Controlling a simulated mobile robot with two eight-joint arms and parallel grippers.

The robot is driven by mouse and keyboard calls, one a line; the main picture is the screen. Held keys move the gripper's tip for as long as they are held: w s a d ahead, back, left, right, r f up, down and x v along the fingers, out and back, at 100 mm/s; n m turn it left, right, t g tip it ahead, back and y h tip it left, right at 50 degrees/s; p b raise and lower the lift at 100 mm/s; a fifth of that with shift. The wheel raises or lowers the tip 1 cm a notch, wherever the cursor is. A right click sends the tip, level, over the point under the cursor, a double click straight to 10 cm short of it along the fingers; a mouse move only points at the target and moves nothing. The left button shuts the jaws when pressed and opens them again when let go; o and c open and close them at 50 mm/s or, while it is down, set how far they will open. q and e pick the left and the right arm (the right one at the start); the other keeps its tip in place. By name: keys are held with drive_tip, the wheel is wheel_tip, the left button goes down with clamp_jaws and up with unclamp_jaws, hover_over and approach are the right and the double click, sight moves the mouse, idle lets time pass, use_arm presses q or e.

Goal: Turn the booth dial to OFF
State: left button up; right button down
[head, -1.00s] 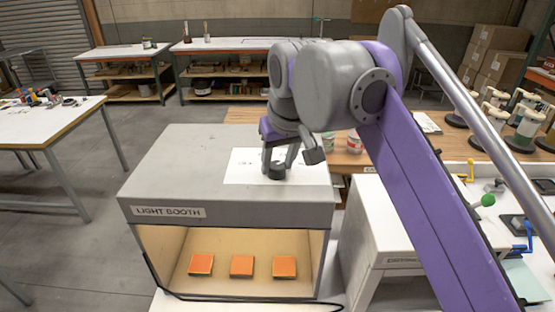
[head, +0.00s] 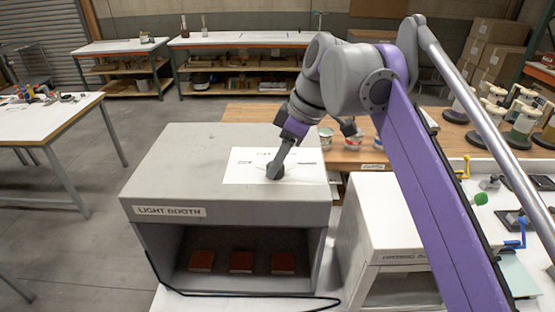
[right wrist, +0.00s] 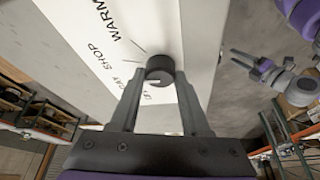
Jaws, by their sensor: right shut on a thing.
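The booth dial is a dark round knob (right wrist: 160,68) on a white label panel (head: 240,168) on top of the grey light booth (head: 170,180). My right gripper (head: 275,172) is shut on the dial from above. In the right wrist view its two fingers (right wrist: 160,82) stand on either side of the knob. The printed words WARM and SHOP show beside it; other lettering is partly covered. I cannot tell which mark the dial points at. The booth's inside is dark. My left gripper (right wrist: 268,74) shows small in the right wrist view; its jaws are unclear.
Several dark red tiles (head: 241,262) lie inside the booth. A black cable (head: 250,295) runs along its front. A white box (head: 385,225) stands to its right. Jars (head: 353,140) stand on the wooden table behind. Open floor lies to the left.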

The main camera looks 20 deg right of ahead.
drive_tip(key=n+g, duration=0.1)
drive_tip(key=n, duration=0.2)
drive_tip(key=n+g, duration=0.1)
drive_tip(key=n, duration=0.2)
drive_tip(key=shift+w+d+y, duration=0.1)
drive_tip(key=shift+w+y, duration=0.1)
drive_tip(key=shift+y, duration=0.2)
drive_tip(key=n+g, duration=0.1)
drive_tip(key=n, duration=0.2)
drive_tip(key=n+g, duration=0.1)
drive_tip(key=n, duration=0.2)
drive_tip(key=shift+w+h, duration=0.1)
drive_tip(key=shift+h, duration=0.3)
drive_tip(key=shift+g, duration=0.3)
drive_tip(key=shift+c, duration=1.9)
unclamp_jaws()
